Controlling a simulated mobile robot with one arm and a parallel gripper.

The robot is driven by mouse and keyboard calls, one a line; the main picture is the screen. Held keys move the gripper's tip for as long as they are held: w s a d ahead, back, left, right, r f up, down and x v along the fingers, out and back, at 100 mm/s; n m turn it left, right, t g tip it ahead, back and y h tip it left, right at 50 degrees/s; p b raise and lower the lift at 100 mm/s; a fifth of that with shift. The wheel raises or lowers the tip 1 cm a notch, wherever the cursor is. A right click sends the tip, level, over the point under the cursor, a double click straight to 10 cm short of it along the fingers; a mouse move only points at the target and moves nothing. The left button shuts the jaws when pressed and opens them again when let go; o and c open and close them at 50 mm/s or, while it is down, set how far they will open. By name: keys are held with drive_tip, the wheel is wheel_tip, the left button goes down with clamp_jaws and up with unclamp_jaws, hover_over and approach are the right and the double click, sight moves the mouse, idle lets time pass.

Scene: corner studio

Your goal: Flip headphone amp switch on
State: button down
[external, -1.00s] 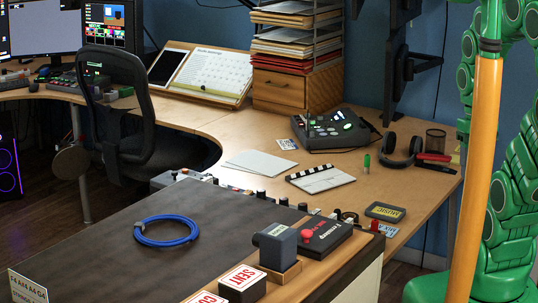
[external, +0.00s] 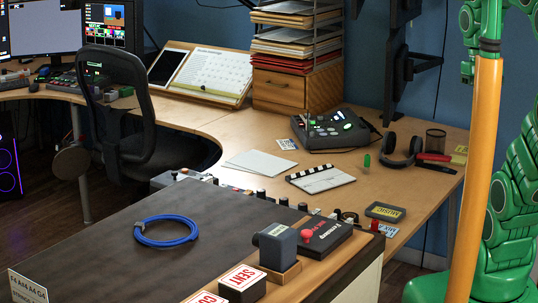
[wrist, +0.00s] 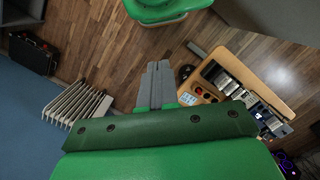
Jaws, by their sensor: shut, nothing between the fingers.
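My gripper (wrist: 158,66) shows in the wrist view with its grey fingers together and nothing between them, above a wood floor. It is out of sight in the external view. No device is clearly recognisable as the headphone amp or its switch.
A dark-topped bench (external: 120,235) in front holds a blue cable coil (external: 164,231) and a box with a red knob (external: 323,238). An office chair (external: 118,110) stands at the left. A white radiator (wrist: 77,105) and black case (wrist: 32,54) show in the wrist view.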

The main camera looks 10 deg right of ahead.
wheel_tip(320, 180, up, 5)
drive_tip(key=w+a+r+m, duration=0.15)
drive_tip(key=w+a, duration=0.25)
drive_tip(key=w, duration=0.4)
drive_tip(key=w+a+r+m+t, duration=0.1)
drive_tip(key=w+a+r, duration=0.1)
drive_tip(key=w+a, duration=0.35)
drive_tip(key=w+a+r+m, duration=0.2)
drive_tip(key=w, duration=0.8)
drive_tip(key=w+a+f+m, duration=0.1)
drive_tip(key=w+a, duration=0.3)
drive_tip(key=a, duration=0.4)
drive_tip(key=w+a+f+m+t, duration=0.1)
drive_tip(key=w+a+f+m, duration=0.1)
drive_tip(key=a, duration=0.7)
drive_tip(key=w+a+f+m+h, duration=0.1)
drive_tip(key=w+a+f, duration=0.2)
drive_tip(key=w+a, duration=0.4)
drive_tip(key=shift+a+t, duration=0.4)
drive_tip(key=shift+a, duration=0.55)
drive_tip(key=shift+w+m, duration=0.1)
drive_tip(key=shift+m, duration=0.15)
wheel_tip(320, 180, down, 31)
